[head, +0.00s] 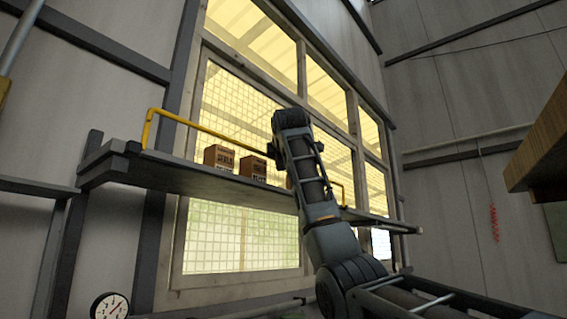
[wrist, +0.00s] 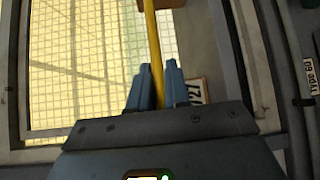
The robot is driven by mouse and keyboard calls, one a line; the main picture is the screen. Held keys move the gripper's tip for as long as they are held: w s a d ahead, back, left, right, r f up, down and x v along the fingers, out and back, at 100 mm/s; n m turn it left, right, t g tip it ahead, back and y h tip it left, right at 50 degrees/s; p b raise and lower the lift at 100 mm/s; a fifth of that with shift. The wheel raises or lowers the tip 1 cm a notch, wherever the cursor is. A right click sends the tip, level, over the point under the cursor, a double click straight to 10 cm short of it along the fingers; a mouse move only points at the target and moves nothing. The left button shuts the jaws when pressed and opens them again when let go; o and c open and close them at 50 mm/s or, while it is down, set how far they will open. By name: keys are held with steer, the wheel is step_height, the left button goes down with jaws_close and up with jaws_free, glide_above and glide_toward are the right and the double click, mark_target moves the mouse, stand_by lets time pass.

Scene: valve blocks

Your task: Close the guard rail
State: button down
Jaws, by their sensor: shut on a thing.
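The guard rail (head: 222,136) is a thin yellow bar along the front of a high grey shelf, with a bent upright at its left end. My gripper (head: 271,151) is at the rail's middle stretch, and my arm hides part of the rail there. In the wrist view the yellow rail (wrist: 153,40) runs down between the two blue fingers of my gripper (wrist: 157,80), which are shut on it. To the right of my arm, a short yellow piece (head: 341,186) turns down towards the shelf. The rail's joint or latch cannot be made out.
The grey shelf (head: 190,181) carries small brown boxes (head: 219,157) behind the rail; one box (wrist: 196,91) is close beside my fingers in the wrist view. A gridded window (head: 240,240) stands behind. A wooden block (head: 540,145) juts in at the right. A gauge (head: 109,306) is low left.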

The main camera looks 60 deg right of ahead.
steer(key=shift+r, duration=0.2)
stand_by(0.4)
steer(key=c, duration=1.2)
jaws_free()
steer(key=shift+w+f, duration=0.1)
steer(key=b+v, duration=0.3)
steer(key=v, duration=0.4)
steer(key=shift+s+a, duration=0.25)
steer(key=shift+s, duration=0.05)
